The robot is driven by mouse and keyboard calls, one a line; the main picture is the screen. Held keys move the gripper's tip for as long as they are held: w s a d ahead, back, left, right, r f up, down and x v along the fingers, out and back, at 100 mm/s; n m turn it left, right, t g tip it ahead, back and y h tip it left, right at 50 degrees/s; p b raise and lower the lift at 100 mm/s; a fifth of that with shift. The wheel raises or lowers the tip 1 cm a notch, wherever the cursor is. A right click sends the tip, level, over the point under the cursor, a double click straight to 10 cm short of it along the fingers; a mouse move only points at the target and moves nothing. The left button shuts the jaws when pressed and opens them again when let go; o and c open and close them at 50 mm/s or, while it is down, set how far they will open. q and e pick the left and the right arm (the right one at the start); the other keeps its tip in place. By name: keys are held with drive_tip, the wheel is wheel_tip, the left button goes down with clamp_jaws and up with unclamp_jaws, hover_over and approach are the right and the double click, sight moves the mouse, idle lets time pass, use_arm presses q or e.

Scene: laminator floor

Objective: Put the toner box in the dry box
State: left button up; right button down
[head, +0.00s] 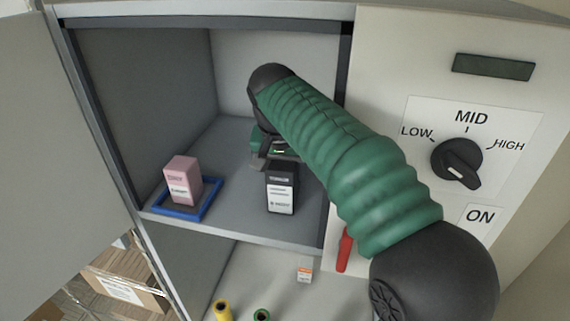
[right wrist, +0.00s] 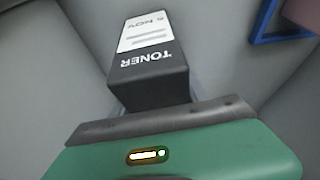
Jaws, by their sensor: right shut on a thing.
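The toner box (head: 282,190) is black with a white label and is inside the open dry box (head: 232,226), near the front right of its floor. My right gripper (head: 276,160) reaches in from the right and is shut on the toner box from behind. In the right wrist view the toner box (right wrist: 148,60) sticks out beyond the gripper (right wrist: 158,108), its lettering upside down. The box looks upright and at or just above the floor; I cannot tell if it touches. The fingertips are largely hidden. My left gripper is not in view.
A pink box (head: 183,182) stands in a blue frame (head: 212,198) at the dry box's front left. The door (head: 60,130) is open at left. A dial (head: 457,163) is on the right panel. A yellow item (head: 222,310) and small box (head: 305,272) lie below.

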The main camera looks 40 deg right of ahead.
drive_tip(key=shift+s+d, duration=0.2)
drive_tip(key=shift+s, duration=0.4)
drive_tip(key=shift+s+a, duration=0.1)
drive_tip(key=c, duration=1)
unclamp_jaws()
drive_tip(key=shift+a+f, duration=0.1)
drive_tip(key=shift+a, duration=0.05)
drive_tip(key=o, duration=0.5)
drive_tip(key=shift+w+a, duration=0.4)
drive_tip(key=shift+w, duration=0.05)
drive_tip(key=shift+s+d, duration=0.3)
drive_tip(key=shift+d, duration=0.1)
